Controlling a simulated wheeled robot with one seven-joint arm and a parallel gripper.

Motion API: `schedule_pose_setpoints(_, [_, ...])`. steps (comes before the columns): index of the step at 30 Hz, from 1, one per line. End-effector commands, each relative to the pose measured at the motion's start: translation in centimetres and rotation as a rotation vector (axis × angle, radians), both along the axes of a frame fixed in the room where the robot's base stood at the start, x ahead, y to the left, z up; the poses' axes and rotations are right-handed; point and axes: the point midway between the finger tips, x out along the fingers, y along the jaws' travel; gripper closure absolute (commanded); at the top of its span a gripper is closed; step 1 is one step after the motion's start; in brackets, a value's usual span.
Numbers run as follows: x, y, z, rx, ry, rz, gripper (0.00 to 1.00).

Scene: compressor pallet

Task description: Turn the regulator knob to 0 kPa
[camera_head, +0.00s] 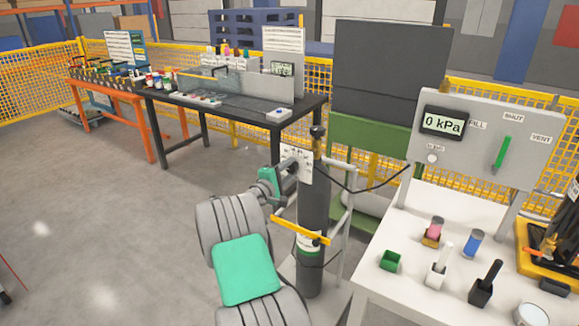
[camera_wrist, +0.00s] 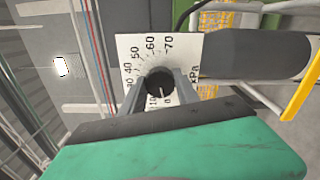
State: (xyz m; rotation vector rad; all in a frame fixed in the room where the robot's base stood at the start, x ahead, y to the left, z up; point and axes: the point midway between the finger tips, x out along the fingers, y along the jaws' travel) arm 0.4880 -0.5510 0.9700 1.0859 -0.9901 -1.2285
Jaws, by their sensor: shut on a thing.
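The regulator knob (camera_wrist: 157,79) is a small black round knob in the middle of a white dial plate (camera_wrist: 130,47). The plate also shows in the head view (camera_head: 304,172), mounted by the dark gas cylinder (camera_head: 313,208). The plate has printed numbers, with 40, 50, 60 and 70 readable and part of "kPa". My gripper (camera_wrist: 159,88) has one finger on each side of the knob and is shut on it. In the head view my gripper (camera_head: 288,168) reaches the plate from the left and hides the knob. A pale mark shows on the knob; its exact reading is unclear.
A grey panel (camera_head: 540,128) at right carries a display (camera_head: 442,123) reading "0 kPa" and a green lever (camera_head: 502,152). A white table (camera_head: 400,285) below holds small holders and tools. An orange bar (camera_head: 300,230) crosses the cylinder. Open floor (camera_head: 110,220) lies left.

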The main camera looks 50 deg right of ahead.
Motion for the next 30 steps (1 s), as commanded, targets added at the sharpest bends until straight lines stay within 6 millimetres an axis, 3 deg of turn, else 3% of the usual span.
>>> schedule_pose_setpoints(20, [0.02,0.02,-0.09,-0.005,0.065,0.001,1.00])
schedule_pose_setpoints(21, [0.01,0.02,-0.09,-0.005,0.065,0.001,0.60])
schedule_pose_setpoints(28, [0.02,0.01,-0.05,-0.006,0.064,0.000,0.41])
schedule_pose_setpoints(30, [0.01,0.01,-0.03,-0.006,0.063,0.000,0.41])
